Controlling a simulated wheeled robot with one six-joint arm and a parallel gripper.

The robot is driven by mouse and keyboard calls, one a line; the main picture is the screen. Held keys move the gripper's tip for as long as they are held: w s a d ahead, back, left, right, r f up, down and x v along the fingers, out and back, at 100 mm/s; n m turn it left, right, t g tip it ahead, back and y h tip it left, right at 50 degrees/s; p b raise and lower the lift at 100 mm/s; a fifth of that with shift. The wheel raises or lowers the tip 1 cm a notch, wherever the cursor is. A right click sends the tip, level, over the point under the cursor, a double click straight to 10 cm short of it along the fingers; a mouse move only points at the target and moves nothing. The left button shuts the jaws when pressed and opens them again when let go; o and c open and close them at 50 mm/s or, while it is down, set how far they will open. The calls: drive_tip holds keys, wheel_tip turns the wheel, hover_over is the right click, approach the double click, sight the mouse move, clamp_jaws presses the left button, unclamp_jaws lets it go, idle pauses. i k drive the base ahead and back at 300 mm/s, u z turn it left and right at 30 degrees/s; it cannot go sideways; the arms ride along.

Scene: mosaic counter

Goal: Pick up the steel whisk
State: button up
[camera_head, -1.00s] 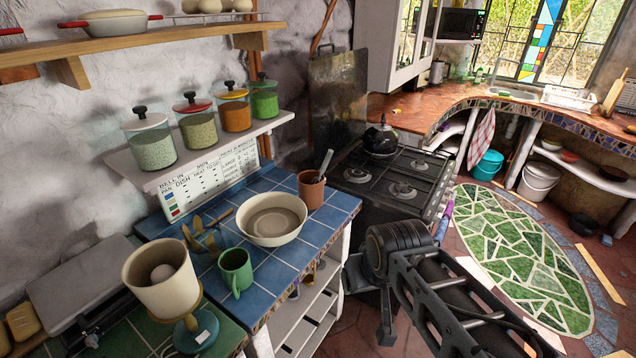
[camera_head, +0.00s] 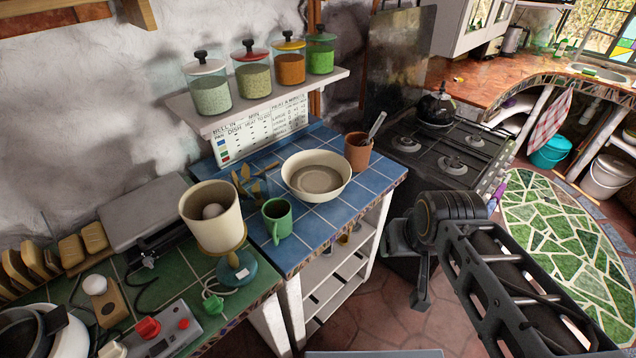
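A grey metal utensil (camera_head: 377,124) leans out of a terracotta pot (camera_head: 357,153) at the back right of the blue-tiled counter. Its lower end is hidden inside the pot, so I cannot tell whether it is the steel whisk. No other whisk shows clearly. My gripper (camera_head: 418,292) hangs in front of the stove, to the right of the counter and apart from the pot. Its fingers are dark and seen from an angle that does not show whether they are open or shut.
On the blue-tiled counter (camera_head: 340,208) stand a cream bowl (camera_head: 316,178), a green mug (camera_head: 277,219) and a leafy blue-and-gold object (camera_head: 248,186). A cream lamp (camera_head: 212,220) stands left. A jar shelf (camera_head: 270,104) overhangs the back. A stove (camera_head: 455,150) with a kettle is right.

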sight(383, 114)
drive_tip(key=z, duration=1.15)
drive_tip(key=i, duration=0.75)
drive_tip(key=u, duration=2.8)
